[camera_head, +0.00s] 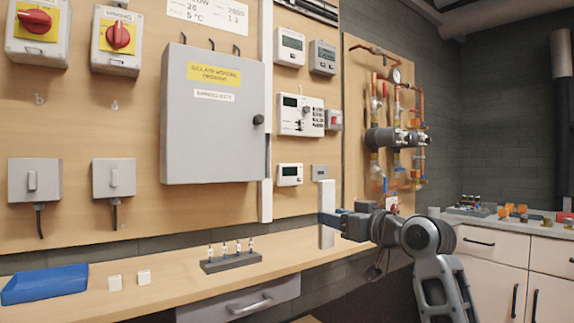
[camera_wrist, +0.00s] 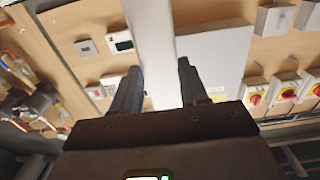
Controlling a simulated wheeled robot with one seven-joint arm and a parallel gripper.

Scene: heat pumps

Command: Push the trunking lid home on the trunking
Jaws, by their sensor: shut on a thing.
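The trunking lid (camera_head: 326,205) is a short white strip, held upright in front of the board's lower right part. My gripper (camera_head: 328,218) is shut on it, with lid showing above and below the fingers. In the wrist view the pale lid (camera_wrist: 152,35) runs between the two dark fingers (camera_wrist: 158,72). The trunking (camera_head: 265,200) is a narrow white vertical run on the board, just right of the grey cabinet. The lid is to the right of the trunking and apart from it in the head view. In the wrist view I cannot tell the trunking apart behind the lid.
The grey cabinet (camera_head: 213,118) stands out from the board left of the trunking. Controllers (camera_head: 300,115) and a small thermostat (camera_head: 289,174) are on its right.

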